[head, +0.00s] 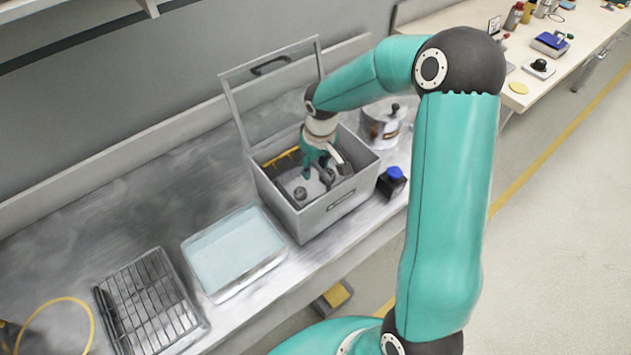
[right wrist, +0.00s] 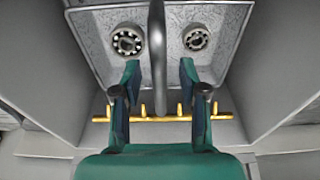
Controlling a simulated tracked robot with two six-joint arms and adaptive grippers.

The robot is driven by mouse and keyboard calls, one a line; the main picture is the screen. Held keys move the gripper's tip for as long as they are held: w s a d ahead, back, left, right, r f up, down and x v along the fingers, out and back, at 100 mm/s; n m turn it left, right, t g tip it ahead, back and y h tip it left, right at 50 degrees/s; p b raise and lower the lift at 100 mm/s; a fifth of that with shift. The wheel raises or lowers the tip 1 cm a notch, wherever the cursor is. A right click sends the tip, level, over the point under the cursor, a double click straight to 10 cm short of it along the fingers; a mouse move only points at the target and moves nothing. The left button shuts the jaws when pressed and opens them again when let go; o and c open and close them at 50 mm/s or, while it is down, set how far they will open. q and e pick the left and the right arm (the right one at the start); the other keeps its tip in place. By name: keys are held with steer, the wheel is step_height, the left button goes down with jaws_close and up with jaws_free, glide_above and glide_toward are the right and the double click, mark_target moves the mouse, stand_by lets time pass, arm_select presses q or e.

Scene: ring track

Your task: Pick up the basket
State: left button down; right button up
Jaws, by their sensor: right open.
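The basket (head: 315,188) is a grey metal tray inside an open grey box (head: 333,207). It holds two bearing-like round parts. In the right wrist view the basket (right wrist: 88,48) lies ahead, with its dark handle (right wrist: 158,45) running down the middle of the picture. My right gripper (head: 327,172) reaches down into the box. Its two fingers are open, one on each side of the handle in the right wrist view (right wrist: 160,74), with gaps visible. Whether the handle lies at fingertip depth I cannot tell. My left gripper is not in view.
The box's raised lid frame (head: 235,112) stands at the back. A yellow rack (head: 283,156) lies along an inner wall. A pot (head: 384,125) and a blue-capped bottle (head: 393,182) stand close at right; a pale blue tray (head: 233,250) and wire rack (head: 150,305) at left.

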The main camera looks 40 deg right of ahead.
steer(key=shift+c, duration=0.2)
jaws_close()
steer(key=shift+r, duration=0.1)
stand_by(0.4)
